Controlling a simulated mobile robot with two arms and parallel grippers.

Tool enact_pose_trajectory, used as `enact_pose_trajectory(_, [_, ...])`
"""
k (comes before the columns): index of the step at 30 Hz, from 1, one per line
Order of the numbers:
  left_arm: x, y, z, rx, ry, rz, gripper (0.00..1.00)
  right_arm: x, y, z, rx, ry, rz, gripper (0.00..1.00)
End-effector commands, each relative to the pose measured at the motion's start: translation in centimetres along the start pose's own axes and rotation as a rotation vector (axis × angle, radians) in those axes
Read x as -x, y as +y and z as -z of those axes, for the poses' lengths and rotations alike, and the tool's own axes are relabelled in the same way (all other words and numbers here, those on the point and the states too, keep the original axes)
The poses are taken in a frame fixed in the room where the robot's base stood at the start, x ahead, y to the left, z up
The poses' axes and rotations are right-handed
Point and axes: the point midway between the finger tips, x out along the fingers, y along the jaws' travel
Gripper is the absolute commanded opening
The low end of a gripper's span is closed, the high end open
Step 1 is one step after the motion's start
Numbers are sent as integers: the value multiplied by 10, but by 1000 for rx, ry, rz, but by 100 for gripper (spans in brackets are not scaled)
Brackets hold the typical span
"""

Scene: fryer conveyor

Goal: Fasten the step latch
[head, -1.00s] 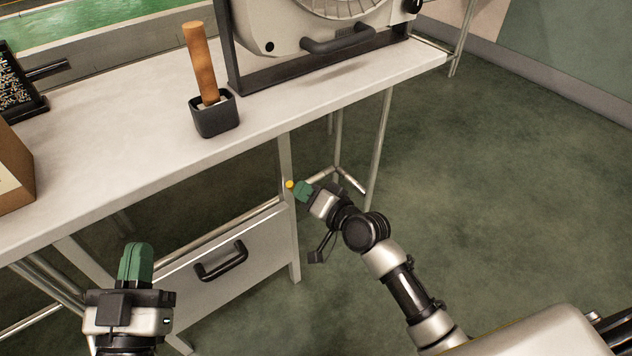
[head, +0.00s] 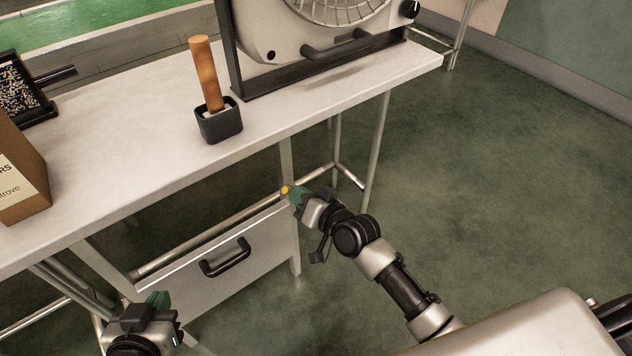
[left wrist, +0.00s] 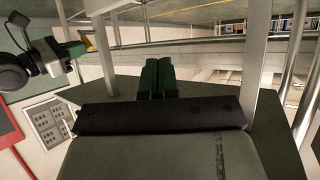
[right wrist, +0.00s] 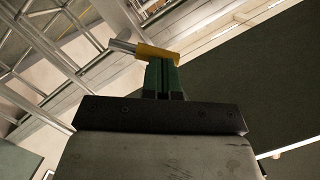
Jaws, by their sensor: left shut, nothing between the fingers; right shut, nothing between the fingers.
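The step latch appears as a small yellow grip (head: 285,189) at the table's front leg, beside the upper right corner of a pale panel (head: 190,284) with a black handle (head: 226,258). In the right wrist view, the yellow grip (right wrist: 158,54) has a metal pin (right wrist: 122,46) at its left end. My right gripper (head: 294,194) is shut and empty, its green fingertips right at the grip; I cannot tell whether they touch. My left gripper (head: 158,299) is shut and empty, low in front of the panel's left side. The left wrist view also shows the yellow grip (left wrist: 88,44).
The white table (head: 120,150) stands above the panel. On it are a black cup (head: 219,126) with a wooden handle in it, a cardboard box (head: 22,175) and a machine with a black frame. Metal legs and rails run below. The green floor at right is open.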

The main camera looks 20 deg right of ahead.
Motion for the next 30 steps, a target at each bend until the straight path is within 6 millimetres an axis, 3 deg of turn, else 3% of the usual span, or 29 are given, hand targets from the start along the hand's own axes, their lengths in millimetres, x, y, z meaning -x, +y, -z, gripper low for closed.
enact_pose_trajectory(18, [40, -11, -64, 8, -504, 29, 0, -2, -4, -6, 167, 0, -33, 0])
enact_pose_trajectory(30, [77, -16, -93, 19, -783, 44, 0, -3, -5, -12, 272, 0, -54, 0])
